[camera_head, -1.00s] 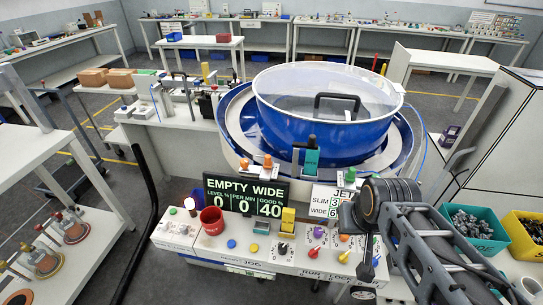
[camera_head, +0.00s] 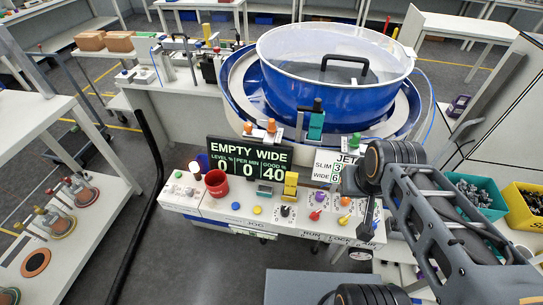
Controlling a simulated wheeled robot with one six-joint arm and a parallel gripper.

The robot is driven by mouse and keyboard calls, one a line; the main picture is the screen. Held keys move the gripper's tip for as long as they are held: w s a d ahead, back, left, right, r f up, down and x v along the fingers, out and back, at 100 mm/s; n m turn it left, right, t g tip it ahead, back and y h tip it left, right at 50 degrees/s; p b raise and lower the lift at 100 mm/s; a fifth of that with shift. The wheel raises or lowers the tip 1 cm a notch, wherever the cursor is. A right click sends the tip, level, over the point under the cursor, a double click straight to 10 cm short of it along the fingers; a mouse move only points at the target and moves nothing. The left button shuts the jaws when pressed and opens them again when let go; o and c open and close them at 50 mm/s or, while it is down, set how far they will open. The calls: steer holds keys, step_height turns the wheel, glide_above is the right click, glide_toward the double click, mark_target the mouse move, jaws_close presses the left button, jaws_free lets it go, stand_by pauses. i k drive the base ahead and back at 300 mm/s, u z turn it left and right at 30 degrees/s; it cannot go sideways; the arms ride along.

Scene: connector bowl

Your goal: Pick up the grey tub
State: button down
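I cannot pick out a grey tub in this view. A flat grey surface (camera_head: 300,285) shows at the bottom edge, cut off by the frame, and I cannot tell what it belongs to. My arm reaches in from the lower right, with a dark joint in front of the control panel and another dark joint at the bottom edge. My gripper's fingers do not show.
The blue bowl feeder (camera_head: 325,100) with a clear lid stands at the back centre. Teal (camera_head: 497,212) and yellow (camera_head: 520,215) bins of parts stand right. Open floor lies left of the panel.

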mark_target(400, 230)
steer(key=u, duration=1.2)
steer(key=k, duration=1.55)
steer(key=z, duration=2)
steer(key=i, duration=0.5)
steer(key=u, duration=0.05)
